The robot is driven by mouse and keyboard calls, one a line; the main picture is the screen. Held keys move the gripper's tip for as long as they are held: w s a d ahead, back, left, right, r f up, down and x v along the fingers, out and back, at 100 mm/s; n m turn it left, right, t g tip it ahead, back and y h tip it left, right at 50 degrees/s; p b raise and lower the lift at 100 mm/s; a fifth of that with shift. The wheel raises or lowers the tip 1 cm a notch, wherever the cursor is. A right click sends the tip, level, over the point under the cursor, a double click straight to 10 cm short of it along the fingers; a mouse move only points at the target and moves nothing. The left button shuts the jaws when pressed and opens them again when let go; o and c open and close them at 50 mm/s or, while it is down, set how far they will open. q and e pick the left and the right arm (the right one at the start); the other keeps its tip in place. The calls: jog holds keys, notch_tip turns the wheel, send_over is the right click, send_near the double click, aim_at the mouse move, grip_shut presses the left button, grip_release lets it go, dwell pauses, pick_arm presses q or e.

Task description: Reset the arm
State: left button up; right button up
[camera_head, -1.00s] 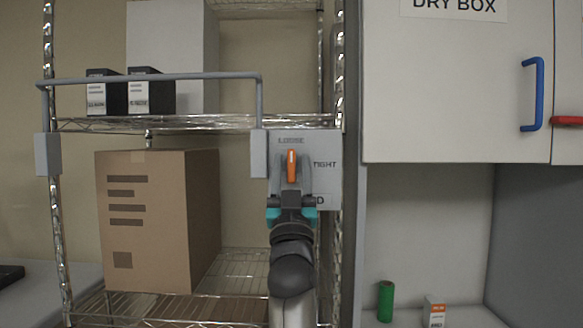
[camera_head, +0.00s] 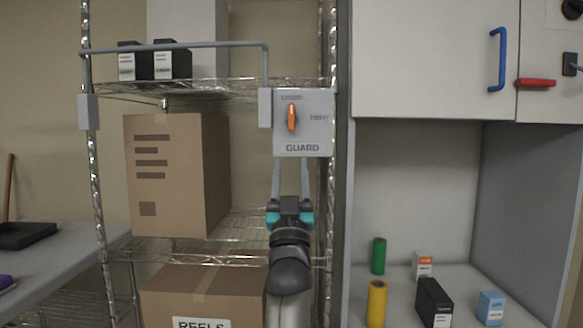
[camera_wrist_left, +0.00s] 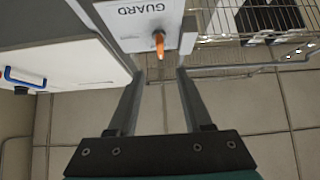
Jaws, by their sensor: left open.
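The guard panel (camera_head: 316,135) is a grey plate on the rack's right post, with an orange lever (camera_head: 291,117) that points straight up and down. My left gripper (camera_head: 290,166) is below the panel, with two thin grey fingers spread apart and nothing between them. In the left wrist view, the open fingers (camera_wrist_left: 161,76) reach toward the panel (camera_wrist_left: 142,28). The lever (camera_wrist_left: 159,44) stands beyond the fingertips, apart from them. My right gripper is in neither view.
A grey guard bar (camera_head: 175,47) spans the rack's front. A brown carton (camera_head: 180,180) sits on the wire shelf left of my arm, with another carton (camera_head: 200,295) below. A white cabinet (camera_head: 430,60) and a counter with several small items stand at right.

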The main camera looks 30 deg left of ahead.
pick_arm(q)
jog(key=shift+w+f, duration=0.1)
dwell(0.4)
